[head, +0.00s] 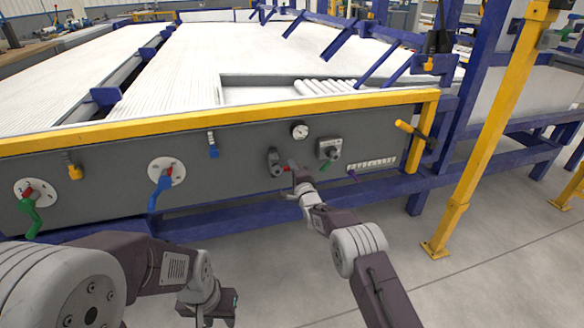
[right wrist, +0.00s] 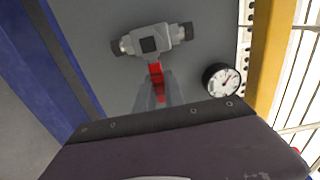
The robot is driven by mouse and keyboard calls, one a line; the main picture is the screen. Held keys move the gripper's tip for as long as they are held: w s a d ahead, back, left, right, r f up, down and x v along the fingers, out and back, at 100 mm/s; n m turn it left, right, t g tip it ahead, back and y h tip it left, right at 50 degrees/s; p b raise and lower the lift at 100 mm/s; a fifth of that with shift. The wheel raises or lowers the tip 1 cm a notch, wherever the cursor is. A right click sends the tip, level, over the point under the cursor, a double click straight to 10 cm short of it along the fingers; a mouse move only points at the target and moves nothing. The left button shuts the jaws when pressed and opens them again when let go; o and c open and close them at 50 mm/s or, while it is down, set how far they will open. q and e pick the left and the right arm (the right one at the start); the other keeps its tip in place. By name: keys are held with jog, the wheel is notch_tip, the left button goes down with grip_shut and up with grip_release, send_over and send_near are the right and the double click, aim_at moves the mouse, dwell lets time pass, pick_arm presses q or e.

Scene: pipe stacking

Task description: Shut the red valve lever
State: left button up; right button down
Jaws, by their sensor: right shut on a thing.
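The red valve lever (right wrist: 155,72) sits on a grey valve body (right wrist: 150,40) in the right wrist view. In the head view, the lever's red (head: 286,169) shows beside the same valve body (head: 273,158) on the grey panel. My right gripper (right wrist: 157,92) is shut on the red lever, with its fingers on both sides of it. In the head view my right gripper (head: 297,178) reaches up to the panel and partly hides the lever. My left gripper (head: 225,305) hangs low, away from the panel; its fingers are too unclear to tell open from shut.
A blue lever (head: 159,190) and a green lever (head: 31,218) are further left. A yellow rail (head: 200,122) runs above. A yellow post (head: 490,130) stands right.

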jog(key=shift+f, duration=0.15)
dwell(0.4)
jog(key=c, duration=1.4)
grip_release()
jog(key=shift+c, duration=0.2)
jog(key=b+v, duration=0.4)
jog(key=v, duration=0.5)
